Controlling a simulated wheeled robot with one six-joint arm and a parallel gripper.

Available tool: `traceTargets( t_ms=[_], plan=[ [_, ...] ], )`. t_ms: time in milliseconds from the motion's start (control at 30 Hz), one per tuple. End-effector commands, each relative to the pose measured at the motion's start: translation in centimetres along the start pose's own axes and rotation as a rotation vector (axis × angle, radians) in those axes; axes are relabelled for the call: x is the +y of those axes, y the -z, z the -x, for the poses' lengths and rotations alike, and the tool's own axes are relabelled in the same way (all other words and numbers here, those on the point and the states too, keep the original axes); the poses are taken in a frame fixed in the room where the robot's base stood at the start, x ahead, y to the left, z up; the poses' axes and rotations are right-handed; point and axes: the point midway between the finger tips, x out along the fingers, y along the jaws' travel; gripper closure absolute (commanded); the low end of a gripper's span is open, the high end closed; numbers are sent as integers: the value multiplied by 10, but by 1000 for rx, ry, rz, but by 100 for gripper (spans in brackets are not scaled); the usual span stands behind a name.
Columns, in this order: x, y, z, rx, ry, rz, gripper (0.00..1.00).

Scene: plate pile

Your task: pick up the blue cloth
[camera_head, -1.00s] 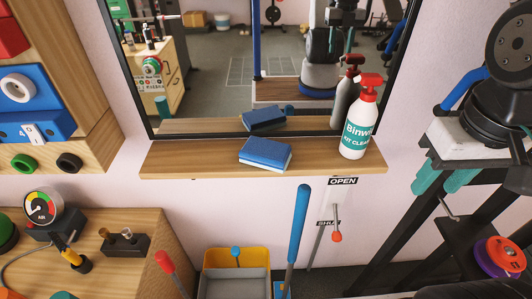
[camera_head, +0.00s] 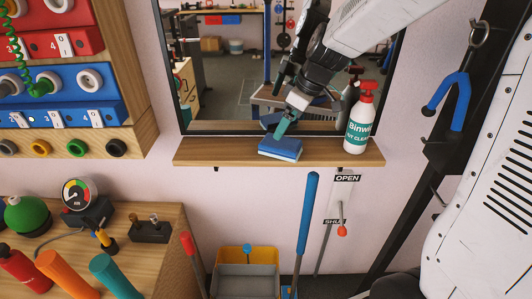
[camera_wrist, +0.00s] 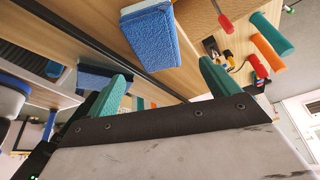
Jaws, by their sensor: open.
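The blue thing is a textured, sponge-like block (camera_head: 281,148) with a pale lower layer; no loose cloth shows. It lies on the wooden wall shelf (camera_head: 215,155), in front of the mirror. My gripper (camera_head: 281,127) points down at the block's upper edge; whether it touches cannot be told. In the wrist view the blue block (camera_wrist: 151,40) shows beyond the teal fingertips, roughly between them in the picture. My gripper (camera_wrist: 163,84) is open with nothing between its fingers.
A white spray bottle (camera_head: 359,125) with a red trigger stands right of the block on the shelf. The mirror (camera_head: 225,62) rises behind and reflects the block and bottle. The shelf left of the block is clear. A blue-handled pole (camera_head: 308,215) stands below.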

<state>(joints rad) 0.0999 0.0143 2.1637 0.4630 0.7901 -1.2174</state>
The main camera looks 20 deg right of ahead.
Motion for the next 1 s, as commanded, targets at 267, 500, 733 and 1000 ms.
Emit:
traceTargets(
  t_ms=[267,500,733,1000],
  plan=[
    [3,-3,-20,-1,-4,45,13],
    [3,-10,-52,-3,-2,45,13],
    [3,-10,-77,-1,-4,48,13],
    [3,-10,-78,-1,-4,48,13]
  ],
)
